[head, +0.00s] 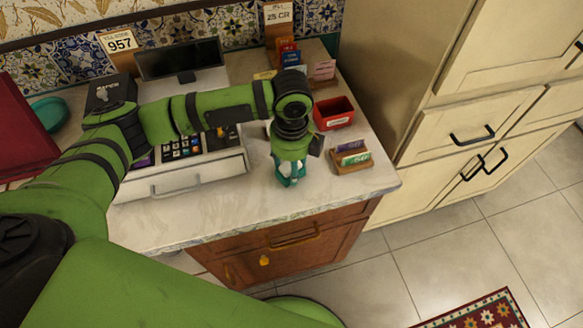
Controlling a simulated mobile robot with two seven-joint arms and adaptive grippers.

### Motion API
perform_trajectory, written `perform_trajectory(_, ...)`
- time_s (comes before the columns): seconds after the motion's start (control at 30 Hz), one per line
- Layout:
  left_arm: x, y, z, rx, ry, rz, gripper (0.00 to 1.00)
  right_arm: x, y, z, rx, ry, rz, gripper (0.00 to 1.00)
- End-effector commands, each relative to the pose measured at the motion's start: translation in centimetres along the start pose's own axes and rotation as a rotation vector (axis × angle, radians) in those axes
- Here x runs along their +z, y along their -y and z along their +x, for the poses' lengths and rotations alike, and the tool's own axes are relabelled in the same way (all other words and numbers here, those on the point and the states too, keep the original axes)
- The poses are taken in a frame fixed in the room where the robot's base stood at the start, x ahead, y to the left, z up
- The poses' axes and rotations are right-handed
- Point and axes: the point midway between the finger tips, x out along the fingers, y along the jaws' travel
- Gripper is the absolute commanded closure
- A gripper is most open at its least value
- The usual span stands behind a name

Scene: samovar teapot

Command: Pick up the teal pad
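My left gripper (291,166) points down over the counter's front part, between the cash register and a small wooden card holder. A teal thing with a whitish middle (289,181) shows just under the gripper. The wrist hides much of it, so I cannot tell whether it is the pad, nor whether the fingers are around it or above it. The finger opening is not clear. Another teal, rounded thing (50,113) lies at the far left, beside a red object. My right gripper is not in view.
The cash register (188,172) stands left of the gripper on the pale counter (240,205). The card holder (351,158) and a red tray (334,114) stand to the right. A cream cabinet (400,60) rises beyond the counter's right edge. The front counter strip is clear.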

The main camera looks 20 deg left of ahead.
Motion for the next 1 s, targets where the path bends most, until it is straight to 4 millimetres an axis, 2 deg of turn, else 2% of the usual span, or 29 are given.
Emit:
perform_trajectory(0.07,0.0,-0.1,0.2,0.005,-0.001,0.000,0.75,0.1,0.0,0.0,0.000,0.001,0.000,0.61)
perform_trajectory(0.1,-0.1,-0.1,0.2,0.005,-0.001,0.000,0.79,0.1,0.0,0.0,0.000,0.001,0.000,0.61)
perform_trajectory(0.43,0.0,-0.2,-0.3,0.006,-0.001,0.000,0.79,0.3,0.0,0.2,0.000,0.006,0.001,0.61)
perform_trajectory(0.57,0.0,-0.1,-1.6,0.003,0.000,0.001,0.79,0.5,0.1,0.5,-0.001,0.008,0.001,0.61)
perform_trajectory(0.7,0.0,0.0,-4.0,-0.001,0.000,0.000,0.79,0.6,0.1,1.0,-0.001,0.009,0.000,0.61)
perform_trajectory(1.0,-2.9,6.4,-7.8,0.000,-0.002,0.002,0.79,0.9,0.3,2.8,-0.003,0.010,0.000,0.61)
